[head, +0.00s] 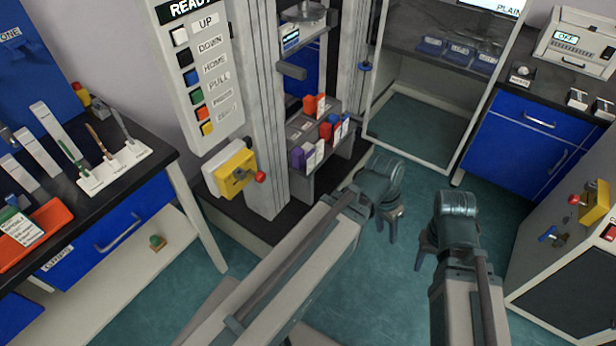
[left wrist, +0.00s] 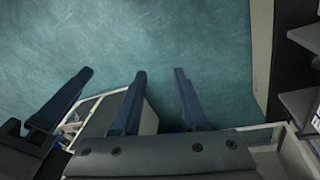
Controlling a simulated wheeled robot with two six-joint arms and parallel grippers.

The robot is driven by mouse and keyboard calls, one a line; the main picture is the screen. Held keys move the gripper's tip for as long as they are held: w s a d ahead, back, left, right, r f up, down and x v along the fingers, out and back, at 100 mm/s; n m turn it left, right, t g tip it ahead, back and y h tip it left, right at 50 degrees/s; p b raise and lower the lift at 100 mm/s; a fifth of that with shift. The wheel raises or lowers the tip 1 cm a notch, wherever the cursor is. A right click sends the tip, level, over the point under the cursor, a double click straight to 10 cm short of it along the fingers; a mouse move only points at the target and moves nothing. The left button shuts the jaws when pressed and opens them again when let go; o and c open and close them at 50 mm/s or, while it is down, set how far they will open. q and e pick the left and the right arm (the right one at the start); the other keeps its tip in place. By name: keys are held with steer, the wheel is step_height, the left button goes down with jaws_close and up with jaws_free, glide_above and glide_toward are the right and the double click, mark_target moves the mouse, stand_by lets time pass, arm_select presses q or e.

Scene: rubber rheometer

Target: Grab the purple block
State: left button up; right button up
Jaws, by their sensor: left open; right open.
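The purple block (head: 298,158) sits at the left end of the small grey rack beside the tall column in the head view. A white label card stands close to its right. My left gripper (head: 390,232) is open and empty over the floor, to the right of and lower in the picture than the block, well apart from it. In the left wrist view the open left jaws (left wrist: 160,78) have only floor between them. My right gripper (head: 422,258) is open, further right, partly hidden by its own wrist. The purple block is not visible in the left wrist view.
Red and orange blocks (head: 314,105) and blue blocks (head: 338,127) share the rack. A yellow switch box with a red knob (head: 238,172) is left of the column. A glass-fronted cabinet (head: 420,120) stands behind. A machine (head: 560,250) is at right. Floor between is clear.

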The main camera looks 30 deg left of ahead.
arm_select(q)
steer(key=w+a+f+t+h+b, duration=0.5)
steer(key=w+a+f+t+b, duration=0.6)
steer(key=b, duration=1)
steer(key=s+a+f+n+t+y+b, duration=0.1)
steer(key=a+f+n+t+y+b, duration=0.15)
steer(key=a+b, duration=0.75)
steer(key=a+f+n+t+y+b, duration=0.1)
steer(key=a+f+t+y+b, duration=0.25)
steer(key=a, duration=1.25)
glide_above(310, 172)
steer(key=s, duration=0.5)
steer(key=shift+w+a+r, duration=0.15)
steer(key=shift+a+r, duration=0.05)
steer(key=shift+r, duration=0.25)
arm_select(e)
step_height(310, 172, down, 38)
steer(key=shift+r, duration=0.25)
arm_select(q)
steer(key=w, duration=0.5)
steer(key=shift+w+r, duration=0.15)
steer(key=shift+d, duration=0.1)
jaws_close()
arm_select(e)
steer(key=shift+r, duration=0.15)
